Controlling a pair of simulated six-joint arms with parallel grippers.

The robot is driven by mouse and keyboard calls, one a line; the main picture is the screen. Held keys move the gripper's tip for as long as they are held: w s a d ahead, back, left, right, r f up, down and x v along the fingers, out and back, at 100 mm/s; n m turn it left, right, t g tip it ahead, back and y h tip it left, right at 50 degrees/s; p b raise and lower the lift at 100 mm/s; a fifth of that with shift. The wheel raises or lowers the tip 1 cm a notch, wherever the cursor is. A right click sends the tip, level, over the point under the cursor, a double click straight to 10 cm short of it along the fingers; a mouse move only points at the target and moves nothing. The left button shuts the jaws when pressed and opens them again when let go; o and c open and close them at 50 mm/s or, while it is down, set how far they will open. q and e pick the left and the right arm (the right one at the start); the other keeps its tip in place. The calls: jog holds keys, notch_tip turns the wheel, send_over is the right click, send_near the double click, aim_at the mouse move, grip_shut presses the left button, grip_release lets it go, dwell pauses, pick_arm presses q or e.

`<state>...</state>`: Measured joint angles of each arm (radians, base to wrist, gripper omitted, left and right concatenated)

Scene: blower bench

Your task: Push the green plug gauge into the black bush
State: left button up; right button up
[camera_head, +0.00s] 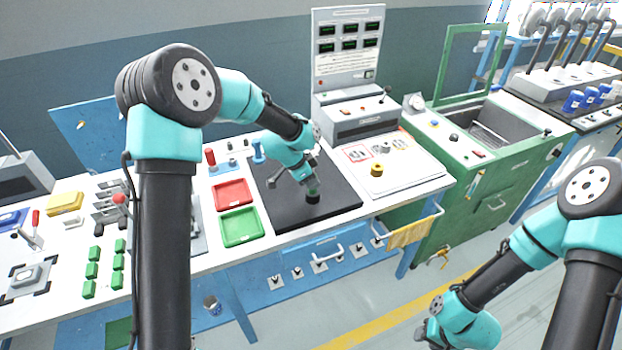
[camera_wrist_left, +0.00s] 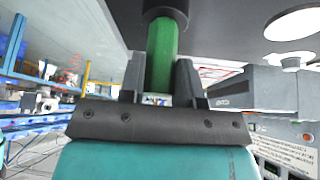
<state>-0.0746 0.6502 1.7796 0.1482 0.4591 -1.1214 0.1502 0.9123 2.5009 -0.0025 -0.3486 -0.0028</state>
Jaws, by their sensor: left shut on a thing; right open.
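The green plug gauge (camera_wrist_left: 161,60) is upright between the two fingers of my left gripper (camera_wrist_left: 160,85), which is shut on it. In the head view the left gripper (camera_head: 308,180) is over the black mat, with a little of the green gauge showing under it. The black bush (camera_head: 313,197) stands on the mat directly below. In the left wrist view the gauge's far end meets the mouth of the black bush (camera_wrist_left: 165,14); how deep it sits I cannot tell. My right gripper (camera_head: 430,335) is open, low at the bottom right, away from the bench.
The black mat (camera_head: 275,212) is otherwise mostly clear. A red tray (camera_head: 233,194) and a green tray (camera_head: 240,227) lie left of it. A panel with a yellow knob (camera_head: 377,170) is to the right, and a grey tester (camera_head: 360,118) stands behind.

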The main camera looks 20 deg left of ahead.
pick_arm(q)
jog(key=o, duration=1)
jog(key=shift+r, duration=0.1)
jog(key=v, duration=1.7)
jog(key=shift+r, duration=0.15)
